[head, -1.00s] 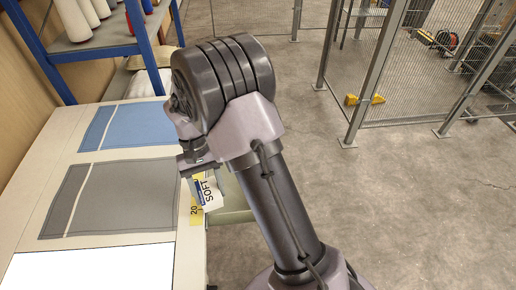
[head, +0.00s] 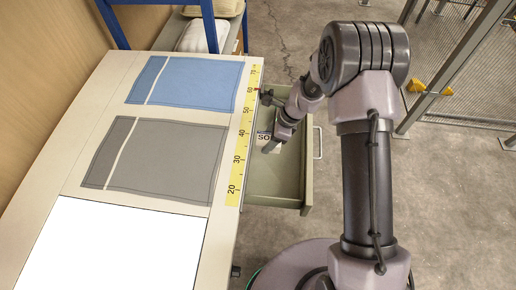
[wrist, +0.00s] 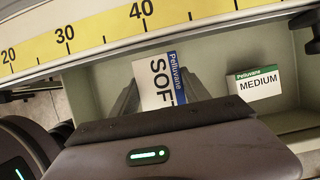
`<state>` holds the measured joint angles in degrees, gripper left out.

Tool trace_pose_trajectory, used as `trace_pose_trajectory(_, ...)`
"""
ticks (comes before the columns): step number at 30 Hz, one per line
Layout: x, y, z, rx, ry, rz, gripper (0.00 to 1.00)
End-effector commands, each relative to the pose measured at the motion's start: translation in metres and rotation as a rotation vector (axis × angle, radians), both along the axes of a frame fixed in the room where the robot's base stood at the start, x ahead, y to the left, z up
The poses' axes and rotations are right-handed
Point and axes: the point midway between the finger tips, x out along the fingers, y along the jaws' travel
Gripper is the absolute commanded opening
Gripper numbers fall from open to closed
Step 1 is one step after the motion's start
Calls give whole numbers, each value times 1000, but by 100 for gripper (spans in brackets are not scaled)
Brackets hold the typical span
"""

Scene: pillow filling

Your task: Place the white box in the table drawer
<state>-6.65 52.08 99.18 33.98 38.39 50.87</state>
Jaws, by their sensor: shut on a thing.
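The white box (wrist: 158,80) has a blue stripe and the word SOFT; it also shows partly in the head view (head: 264,137). My gripper (head: 274,144) is shut on it, with dark fingers on both sides in the wrist view (wrist: 160,94). The table drawer (head: 288,190) is pulled open at the table's right side. My gripper and the box are over or inside the drawer; whether the box touches its floor I cannot tell. My arm hides part of the drawer's far end.
A second white box (wrist: 253,85), green-striped and marked MEDIUM, sits in the drawer to the right of the held box. A yellow ruler (head: 240,150) runs along the table edge. Blue (head: 190,82) and grey (head: 165,160) cloths lie on the table (head: 85,120).

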Motion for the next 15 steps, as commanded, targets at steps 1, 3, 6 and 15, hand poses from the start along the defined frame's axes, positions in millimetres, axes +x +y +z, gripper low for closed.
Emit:
trace_pose_trajectory(1,-1,0,-26,-1,2,0,12)
trace_pose_trajectory(3,-1,0,-46,-1,2,1,12)
trace_pose_trajectory(6,0,0,-63,-1,-1,2,12)
trace_pose_trajectory(15,2,40,-69,0,-4,9,12)
